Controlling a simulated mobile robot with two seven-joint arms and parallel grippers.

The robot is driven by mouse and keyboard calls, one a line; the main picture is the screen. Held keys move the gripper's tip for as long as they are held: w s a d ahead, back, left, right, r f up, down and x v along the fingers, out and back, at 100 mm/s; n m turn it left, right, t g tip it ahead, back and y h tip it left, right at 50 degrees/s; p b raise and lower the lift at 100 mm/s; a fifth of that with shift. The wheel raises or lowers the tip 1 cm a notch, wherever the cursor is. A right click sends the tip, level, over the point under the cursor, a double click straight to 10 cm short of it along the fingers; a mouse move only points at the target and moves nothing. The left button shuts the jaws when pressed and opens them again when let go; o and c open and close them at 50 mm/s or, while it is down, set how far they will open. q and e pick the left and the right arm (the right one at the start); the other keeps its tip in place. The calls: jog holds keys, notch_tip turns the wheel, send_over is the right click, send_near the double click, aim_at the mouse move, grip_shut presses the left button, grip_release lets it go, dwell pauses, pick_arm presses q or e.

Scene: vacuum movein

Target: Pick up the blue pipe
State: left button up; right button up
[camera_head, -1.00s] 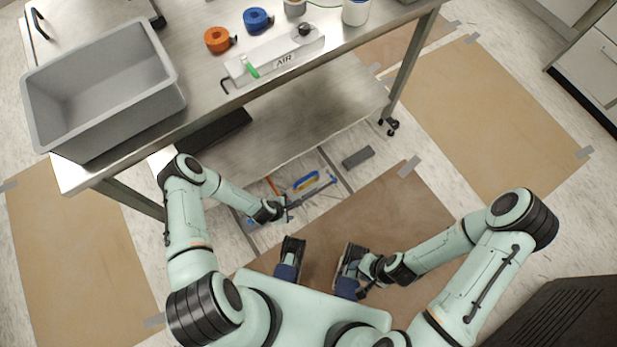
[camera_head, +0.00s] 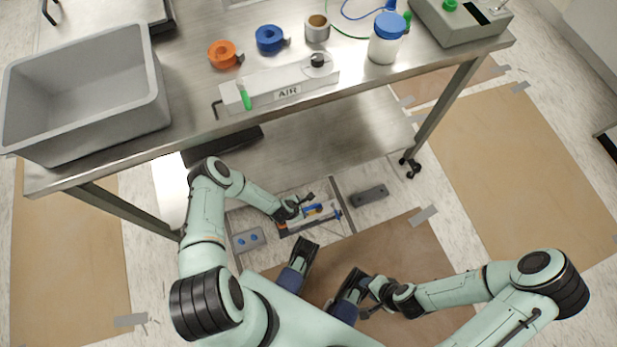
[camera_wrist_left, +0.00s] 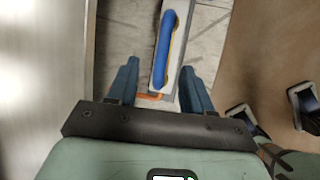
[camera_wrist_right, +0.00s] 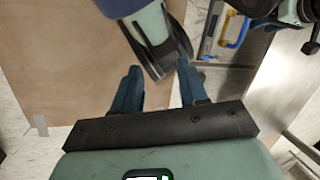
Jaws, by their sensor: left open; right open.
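The blue pipe (camera_head: 313,209) shows in the head view as a small blue piece with yellow beside it, low under the table. In the left wrist view the blue pipe (camera_wrist_left: 164,48) is a long rounded bar on a pale, narrow surface. My left gripper (camera_head: 298,208) is beside it and partly covers it. In the left wrist view its fingers are apart, one on each side of the pipe's line, with no grip on it. In the right wrist view the blue pipe (camera_wrist_right: 244,32) looks curved. My right gripper (camera_wrist_right: 158,82) is open and empty, away from it.
A steel table (camera_head: 370,95) with a lower shelf (camera_head: 300,145) stands ahead. A grey bin (camera_head: 80,140) and an AIR manifold (camera_head: 290,97) are on top. A grey block (camera_head: 370,195) lies on the floor right of the pipe. Brown floor sheets (camera_head: 525,150) are clear on the right.

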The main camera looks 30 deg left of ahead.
aim_at(309, 208)
pick_arm(q)
jog(key=b+x, duration=0.2)
jog(key=x, duration=0.2)
jog(key=shift+b, duration=0.35)
jog(key=shift+w+d+f, duration=0.1)
jog(key=shift+w+f, duration=0.05)
jog(key=shift+w, duration=0.05)
jog(key=shift+w+d+f+b, duration=0.1)
jog(key=shift+f+b, duration=0.25)
jog(key=shift+b, duration=0.1)
jog(key=b+x, duration=0.2)
jog(key=x, duration=0.1)
jog(key=shift+d, duration=0.25)
jog(key=shift+w+d+f+b, duration=0.1)
jog(key=shift+w+f+b, duration=0.15)
jog(key=shift+f+b, duration=0.45)
jog(key=shift+r, duration=0.15)
grip_shut()
pick_arm(e)
jog(key=w+d+f+t, duration=0.1)
jog(key=w+d+f, duration=0.1)
jog(key=f, duration=0.3)
jog(key=w+d+f+m+h, duration=0.1)
jog(key=w+d+f, duration=0.2)
jog(key=w+f, duration=0.1)
jog(key=shift+w+d+f+t, duration=0.15)
jog(key=shift+f+t, duration=0.25)
jog(key=shift+f, duration=0.25)
